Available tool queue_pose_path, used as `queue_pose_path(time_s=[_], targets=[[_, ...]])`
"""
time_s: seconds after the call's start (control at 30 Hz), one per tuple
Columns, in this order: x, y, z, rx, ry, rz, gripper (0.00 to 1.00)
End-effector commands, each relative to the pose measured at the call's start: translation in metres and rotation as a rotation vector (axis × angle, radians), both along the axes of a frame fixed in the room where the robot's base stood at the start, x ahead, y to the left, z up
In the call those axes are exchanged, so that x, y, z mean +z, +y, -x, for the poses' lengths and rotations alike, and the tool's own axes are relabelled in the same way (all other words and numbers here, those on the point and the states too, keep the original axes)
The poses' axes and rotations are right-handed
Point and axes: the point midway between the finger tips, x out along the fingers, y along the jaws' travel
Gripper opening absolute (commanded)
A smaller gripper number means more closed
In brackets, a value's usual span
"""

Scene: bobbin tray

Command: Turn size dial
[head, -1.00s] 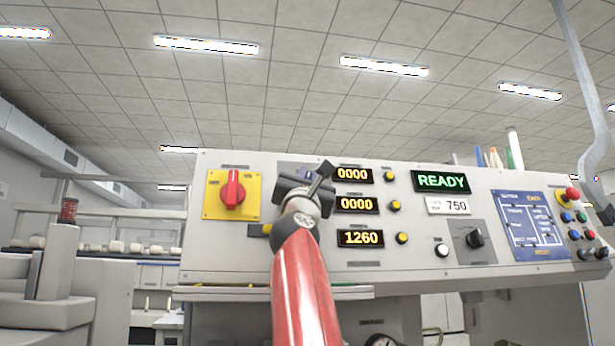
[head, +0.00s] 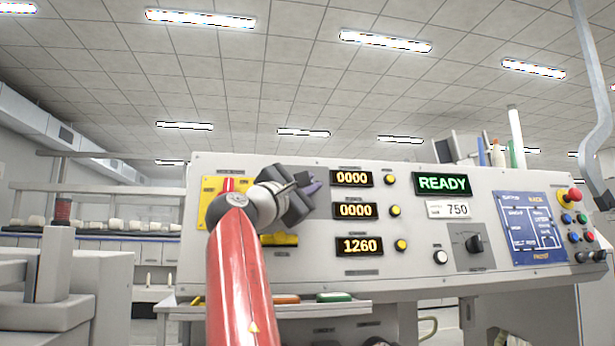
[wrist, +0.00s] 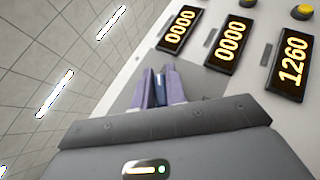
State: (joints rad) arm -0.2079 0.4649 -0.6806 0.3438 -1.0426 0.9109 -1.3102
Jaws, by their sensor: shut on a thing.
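My gripper (head: 314,187) is at the panel, just left of the stacked number displays. In the wrist view its two purple fingers (wrist: 160,84) are nearly together in front of a darker grey plate (wrist: 127,97) on the panel. They are shut on the size dial, of which only a small bluish sliver (wrist: 160,78) shows between them. The rest of the dial is hidden by the fingers and the gripper body, so its setting cannot be read.
The displays read 0000 (head: 351,178), 0000 (head: 355,210) and 1260 (head: 359,246), with yellow buttons beside them. A red switch (head: 228,186) on a yellow plate is partly behind my arm. A black knob (head: 474,244) and a READY screen (head: 442,183) are further right.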

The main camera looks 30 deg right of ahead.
Motion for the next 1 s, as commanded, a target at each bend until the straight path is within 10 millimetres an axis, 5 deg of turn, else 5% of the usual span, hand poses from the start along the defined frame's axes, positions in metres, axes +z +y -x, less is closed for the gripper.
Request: queue_pose_path(time_s=[0.47, 0.5, 0.63, 1.0], targets=[[0.0000, 0.0000, -0.0002, -0.002, -0.003, -0.011, 0.00], [0.0000, 0.0000, -0.0002, -0.002, -0.003, -0.011, 0.18], [0.0000, -0.0001, -0.0001, -0.002, -0.003, -0.011, 0.35], [-0.0044, 0.0055, 0.0021, 0.000, -0.003, -0.011, 0.35]])
